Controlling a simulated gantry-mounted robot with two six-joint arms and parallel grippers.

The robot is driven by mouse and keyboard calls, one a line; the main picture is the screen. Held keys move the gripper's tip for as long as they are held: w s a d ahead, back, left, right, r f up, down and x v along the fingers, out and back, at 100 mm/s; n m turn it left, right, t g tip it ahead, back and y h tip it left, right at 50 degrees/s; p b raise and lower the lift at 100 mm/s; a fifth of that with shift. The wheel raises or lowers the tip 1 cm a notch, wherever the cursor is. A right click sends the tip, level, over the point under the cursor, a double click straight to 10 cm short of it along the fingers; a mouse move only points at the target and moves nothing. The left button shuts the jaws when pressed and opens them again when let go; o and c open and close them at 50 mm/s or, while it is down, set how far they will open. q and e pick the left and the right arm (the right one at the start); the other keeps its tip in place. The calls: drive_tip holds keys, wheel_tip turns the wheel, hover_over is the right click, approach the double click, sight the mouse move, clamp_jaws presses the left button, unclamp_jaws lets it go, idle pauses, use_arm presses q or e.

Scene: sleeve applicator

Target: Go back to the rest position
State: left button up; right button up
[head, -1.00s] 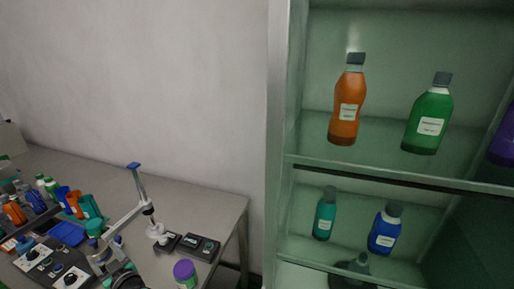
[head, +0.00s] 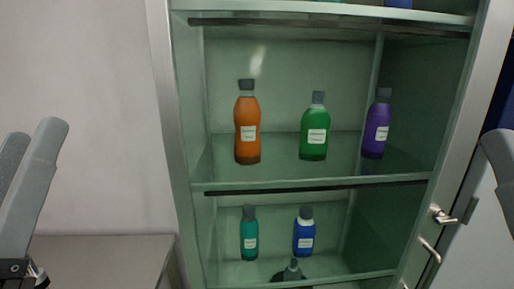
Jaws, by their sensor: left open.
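My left gripper (head: 32,138) is at the left edge in the head view, in front of the plain wall. Its two grey fingers point up, stand apart, and have nothing between them; one is cut off by the edge. A grey part of my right gripper (head: 500,160) shows at the right edge, in front of the cabinet's side. Most of it is out of view, so its opening is hidden. Neither gripper appears to touch anything.
A glass-shelved cabinet (head: 160,110) fills the middle. An orange bottle (head: 247,130), green bottle (head: 314,140) and purple bottle (head: 376,130) stand on one shelf; teal (head: 249,240) and blue (head: 304,238) bottles stand below. A metal bench (head: 100,255) is lower left. A door handle (head: 444,215) is at right.

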use_arm(q)
wheel_tip(320, 180, up, 35)
drive_tip(key=s+d+m+h+p, duration=0.2)
drive_tip(key=m+h+p, duration=0.3)
drive_tip(key=p, duration=3)
wheel_tip(320, 180, down, 30)
drive_tip(key=y+b, duration=0.1)
drive_tip(key=b, duration=2.9)
drive_tip(key=shift+w+m, duration=0.2)
drive_tip(key=shift+m, duration=0.2)
drive_tip(key=shift+r, duration=0.1)
wheel_tip(320, 180, up, 30)
drive_tip(key=p, duration=2.9)
drive_tip(key=shift+p, duration=0.3)
